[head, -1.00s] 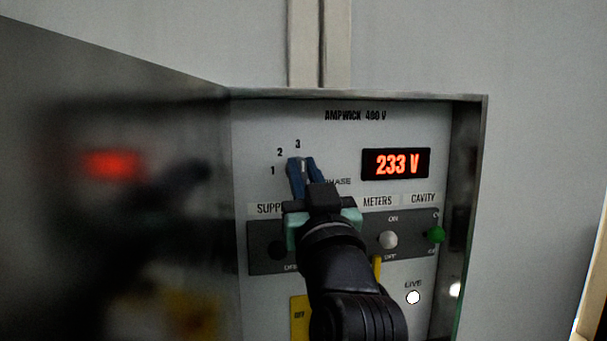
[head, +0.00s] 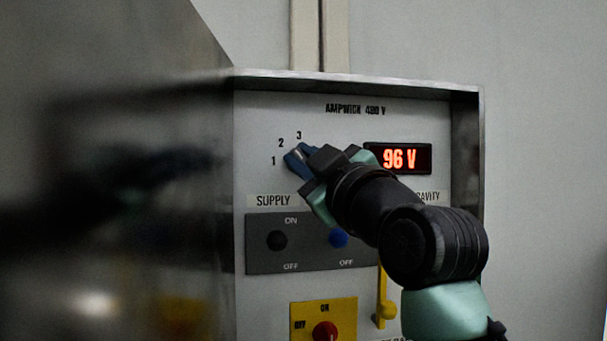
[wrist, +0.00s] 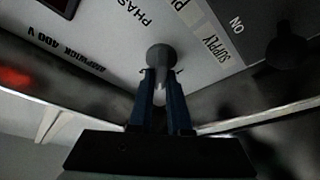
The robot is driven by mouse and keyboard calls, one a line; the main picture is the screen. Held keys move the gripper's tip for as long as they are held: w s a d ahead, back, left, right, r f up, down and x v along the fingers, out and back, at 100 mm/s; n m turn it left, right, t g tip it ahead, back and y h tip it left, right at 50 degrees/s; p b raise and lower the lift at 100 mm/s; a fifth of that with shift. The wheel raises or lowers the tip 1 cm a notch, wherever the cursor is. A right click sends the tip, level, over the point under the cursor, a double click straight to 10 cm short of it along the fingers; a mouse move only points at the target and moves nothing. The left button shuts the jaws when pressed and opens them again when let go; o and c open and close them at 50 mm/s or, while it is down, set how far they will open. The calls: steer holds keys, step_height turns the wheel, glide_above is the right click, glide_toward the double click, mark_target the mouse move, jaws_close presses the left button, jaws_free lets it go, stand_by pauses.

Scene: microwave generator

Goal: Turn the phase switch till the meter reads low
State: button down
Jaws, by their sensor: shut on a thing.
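The phase switch (wrist: 160,57) is a small grey knob on the white panel, between the two blue fingers of my gripper (wrist: 162,84) in the wrist view. In the head view my gripper (head: 298,161) is shut on it below the numbers 1, 2 and 3, and hides most of it. The gripper leans up and to the left, roughly towards the 1 and 2. I cannot tell exactly which number the switch points at. The meter (head: 399,159) on the right glows orange and reads 96 V. My wrist covers its lower left edge.
A dark reflective door (head: 150,160) stands close on the left.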

steer(key=shift+n+y, duration=0.3)
steer(key=shift+n, duration=0.4)
steer(key=c, duration=0.9)
jaws_free()
steer(key=shift+o, duration=0.2)
steer(key=b+v, duration=0.6)
steer(key=v, duration=0.7)
steer(key=shift+r+b, duration=0.3)
